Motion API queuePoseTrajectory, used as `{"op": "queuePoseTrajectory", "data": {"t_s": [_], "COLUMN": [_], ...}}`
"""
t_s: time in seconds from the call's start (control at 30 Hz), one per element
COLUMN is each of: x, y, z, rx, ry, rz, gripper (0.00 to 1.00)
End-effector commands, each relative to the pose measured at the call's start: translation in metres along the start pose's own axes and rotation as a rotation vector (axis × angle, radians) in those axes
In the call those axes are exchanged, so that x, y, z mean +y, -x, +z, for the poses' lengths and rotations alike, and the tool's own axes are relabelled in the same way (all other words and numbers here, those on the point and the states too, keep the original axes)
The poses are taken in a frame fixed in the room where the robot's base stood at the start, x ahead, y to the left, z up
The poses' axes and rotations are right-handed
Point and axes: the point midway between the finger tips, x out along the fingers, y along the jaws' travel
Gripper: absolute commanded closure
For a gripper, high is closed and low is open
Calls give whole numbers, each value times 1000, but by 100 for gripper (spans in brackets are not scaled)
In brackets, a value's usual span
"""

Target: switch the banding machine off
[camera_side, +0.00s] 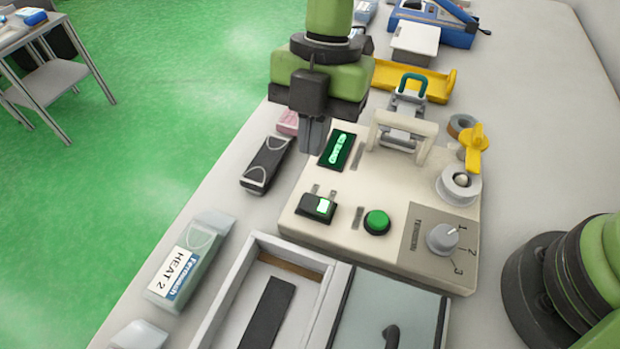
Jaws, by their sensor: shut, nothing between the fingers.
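The banding machine (400,190) is a cream-coloured unit on the bench. A black rocker switch (313,206) sits at its near left corner, with a lit green-white part on its right side. A dark display (336,150) with glowing green characters is behind the switch. A round green button (377,221) and a grey dial (443,238) marked 1, 2, 3 are to the right of the switch. My gripper (312,150) points down with its fingers shut and empty. In the picture it is just left of the display and above the switch; its exact height is unclear.
A black case (267,164) and a pouch labelled HEAT 2 (185,264) lie on the left. An open tray (232,268) and a glass-like lid (425,315) are in front. A yellow lever (474,147) and a white frame (405,128) stand up from the machine.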

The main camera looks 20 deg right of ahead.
Motion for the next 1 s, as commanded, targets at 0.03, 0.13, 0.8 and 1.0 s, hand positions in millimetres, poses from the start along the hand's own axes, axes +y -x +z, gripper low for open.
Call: {"op": "queuePoseTrajectory", "data": {"t_s": [0.03,0.13,0.8,1.0], "x": [-1,-1,0,3], "y": [-13,-34,-82,-87], "z": [0,0,11,13], "rx": [2,1,0,0], "ry": [0,0,0,0], "rz": [-7,-5,1,1], "gripper": [100,100,100,100]}}
